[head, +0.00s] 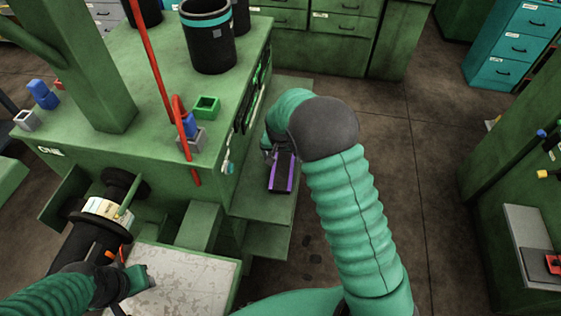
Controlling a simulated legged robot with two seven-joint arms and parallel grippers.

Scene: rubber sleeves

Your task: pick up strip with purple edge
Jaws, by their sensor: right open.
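The strip with purple edge (282,174) is dark on top with purple along its rim. It lies on a low green shelf (252,205) at the side of the green machine. My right gripper (269,155) is at the strip's far left end, partly hidden by my own sleeved arm. It is open, and I cannot tell whether it touches the strip. My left gripper (138,278) is at the lower left, over a pale, worn plate. I cannot tell whether its jaws are open.
The green machine (160,75) fills the left, with a red rod (150,70), a black bin (208,40) and a small green box (206,107) on it. Open floor (425,150) lies to the right.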

